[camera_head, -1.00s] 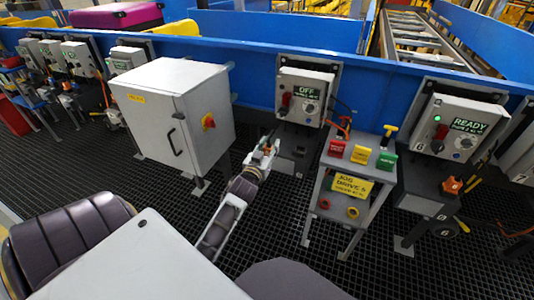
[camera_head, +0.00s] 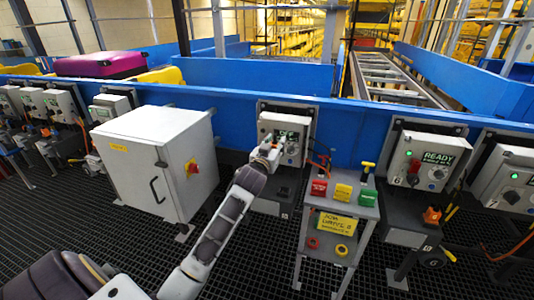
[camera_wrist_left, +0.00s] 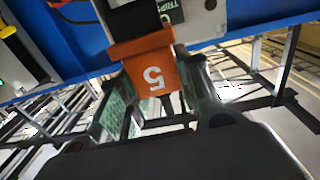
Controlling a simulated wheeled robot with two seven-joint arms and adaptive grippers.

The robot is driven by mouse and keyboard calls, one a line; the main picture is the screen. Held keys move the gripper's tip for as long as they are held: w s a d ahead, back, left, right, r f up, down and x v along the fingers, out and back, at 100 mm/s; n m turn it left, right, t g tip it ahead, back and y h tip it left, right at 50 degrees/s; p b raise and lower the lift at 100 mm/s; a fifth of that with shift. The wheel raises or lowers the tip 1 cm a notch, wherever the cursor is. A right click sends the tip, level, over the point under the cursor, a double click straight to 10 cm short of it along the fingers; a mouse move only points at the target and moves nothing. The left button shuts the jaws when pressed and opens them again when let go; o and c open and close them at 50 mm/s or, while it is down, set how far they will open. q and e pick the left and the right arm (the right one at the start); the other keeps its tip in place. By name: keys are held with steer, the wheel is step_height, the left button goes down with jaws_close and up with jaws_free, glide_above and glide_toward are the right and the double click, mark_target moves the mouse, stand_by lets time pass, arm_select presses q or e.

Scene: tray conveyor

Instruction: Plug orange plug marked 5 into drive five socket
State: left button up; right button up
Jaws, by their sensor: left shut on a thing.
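The orange plug (camera_wrist_left: 152,75) shows a white 5, upside down in the left wrist view. My left gripper (camera_wrist_left: 150,98) is shut on it, with a finger on each side. In the head view my left gripper (camera_head: 266,154) is in front of the lower left of the middle grey drive box (camera_head: 292,124) and partly covers its display. In the wrist view a dark part (camera_wrist_left: 138,20) meets the plug's far end; I cannot tell whether the plug is seated in it. The socket is hidden. My right gripper is not in view.
A white cabinet (camera_head: 130,160) stands left of my arm. A small stand (camera_head: 341,210) with red, yellow and green blocks is on the right. Another drive box (camera_head: 425,160) reads READY. A blue rail (camera_head: 230,112) runs behind.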

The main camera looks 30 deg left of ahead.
arm_select(q)
steer(key=w+d+f+y, duration=0.1)
steer(key=w+f, duration=0.5)
steer(key=f, duration=0.6)
steer(key=shift+w+d+f+n+p, duration=0.15)
steer(key=shift+w+f+n+p, duration=0.15)
steer(key=shift+w+f, duration=0.1)
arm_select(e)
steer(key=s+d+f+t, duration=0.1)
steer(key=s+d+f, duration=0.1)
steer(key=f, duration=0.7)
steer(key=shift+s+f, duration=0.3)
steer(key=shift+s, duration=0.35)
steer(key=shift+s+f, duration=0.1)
